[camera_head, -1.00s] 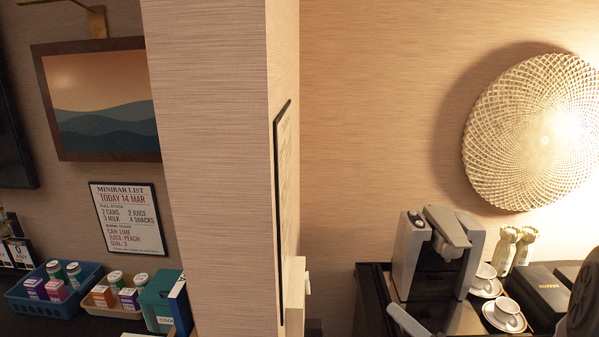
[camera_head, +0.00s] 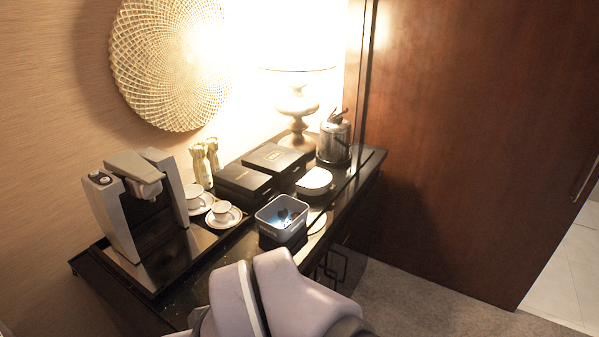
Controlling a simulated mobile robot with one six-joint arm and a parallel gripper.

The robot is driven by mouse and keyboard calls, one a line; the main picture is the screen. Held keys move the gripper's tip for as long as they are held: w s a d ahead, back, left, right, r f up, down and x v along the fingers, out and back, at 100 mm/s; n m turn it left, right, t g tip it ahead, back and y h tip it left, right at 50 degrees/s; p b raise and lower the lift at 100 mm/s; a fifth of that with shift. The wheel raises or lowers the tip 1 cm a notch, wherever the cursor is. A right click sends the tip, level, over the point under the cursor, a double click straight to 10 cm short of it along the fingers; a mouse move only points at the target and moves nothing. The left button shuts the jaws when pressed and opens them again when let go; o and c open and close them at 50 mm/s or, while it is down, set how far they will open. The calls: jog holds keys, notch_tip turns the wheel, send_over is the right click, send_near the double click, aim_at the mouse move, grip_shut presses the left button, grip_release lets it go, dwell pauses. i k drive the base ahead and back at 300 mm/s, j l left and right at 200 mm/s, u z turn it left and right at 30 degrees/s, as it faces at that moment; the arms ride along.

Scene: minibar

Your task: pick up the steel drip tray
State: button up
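I cannot pick out a steel drip tray for certain. A grey and black coffee machine (camera_head: 118,215) stands at the left end of the dark counter. A flat, dark, shiny surface (camera_head: 165,268) lies at its foot; I cannot tell whether this is the drip tray or part of the larger black tray under the machine. Pale grey links of my arm rise at the bottom middle and hide part of the counter's front. My gripper's fingers do not show.
Two cups on saucers (camera_head: 222,215) stand right of the machine. Beyond are black boxes (camera_head: 245,183), a grey square bin (camera_head: 283,224) with small items, a white round object (camera_head: 314,181), a steel ice bucket (camera_head: 334,140) and a lamp (camera_head: 297,105). Carpet (camera_head: 430,300) lies clear at right.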

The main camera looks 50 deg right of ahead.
aim_at(316, 183)
jog(key=z, duration=1.6)
jog(key=i+l+u, duration=0.25)
jog(key=i+l, duration=0.15)
jog(key=i+l+u, duration=0.25)
jog(key=i+l, duration=0.2)
jog(key=i+l+u, duration=0.25)
jog(key=i+l, duration=0.15)
jog(key=l, duration=0.15)
